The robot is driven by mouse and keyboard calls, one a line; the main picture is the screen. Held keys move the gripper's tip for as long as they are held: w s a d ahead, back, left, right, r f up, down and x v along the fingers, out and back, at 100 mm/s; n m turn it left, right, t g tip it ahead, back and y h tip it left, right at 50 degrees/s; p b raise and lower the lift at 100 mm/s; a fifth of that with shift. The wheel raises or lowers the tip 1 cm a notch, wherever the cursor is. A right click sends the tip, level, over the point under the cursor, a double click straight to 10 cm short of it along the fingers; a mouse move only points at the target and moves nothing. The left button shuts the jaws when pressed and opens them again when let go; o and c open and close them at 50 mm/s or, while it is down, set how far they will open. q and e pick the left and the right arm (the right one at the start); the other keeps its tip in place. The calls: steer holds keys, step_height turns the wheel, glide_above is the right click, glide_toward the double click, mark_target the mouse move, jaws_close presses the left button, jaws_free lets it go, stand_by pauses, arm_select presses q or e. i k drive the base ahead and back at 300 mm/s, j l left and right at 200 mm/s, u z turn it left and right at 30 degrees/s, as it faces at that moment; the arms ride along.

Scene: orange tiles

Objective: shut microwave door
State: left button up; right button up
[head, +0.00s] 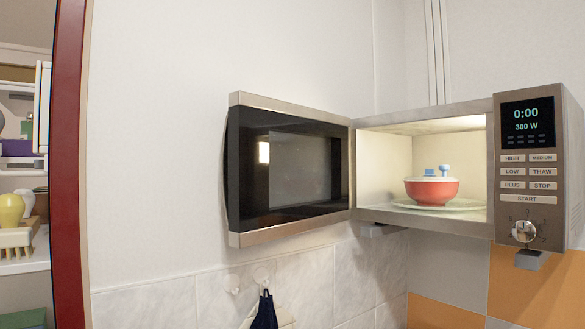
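The microwave (508,249) is mounted on the wall at the right of the head view, with a lit cavity and a control panel reading 0:00 and 300 W. Its door (290,232) stands wide open, hinged at the cavity's left side and swung out to the left. The door has a dark window and a steel frame. A red bowl (432,192) with small blue items in it sits on the glass plate (398,203) inside. Neither of my grippers shows in the head view.
At the left, a red-brown upright edge (70,170) borders open shelves (25,267) with several items. A dark blue cloth (265,312) hangs from a wall hook below the door. The white wall left of the door is bare.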

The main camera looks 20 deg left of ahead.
mark_target(250, 117)
steer(key=j+z, duration=0.1)
steer(key=j, duration=0.4)
steer(key=k+j+z, duration=0.15)
steer(key=j, duration=0.3)
steer(key=k+j+z, duration=0.1)
steer(key=j, duration=0.4)
steer(key=k+j+z, duration=0.15)
steer(key=j, duration=0.3)
steer(key=k+j+z, duration=0.1)
steer(key=j, duration=0.35)
steer(key=k+j+z, duration=0.15)
steer(key=j, duration=0.3)
steer(key=k+j+z, duration=0.1)
steer(key=j, duration=0.3)
steer(key=k+j+z, duration=0.1)
steer(key=k+j, duration=0.15)
steer(key=j, duration=0.15)
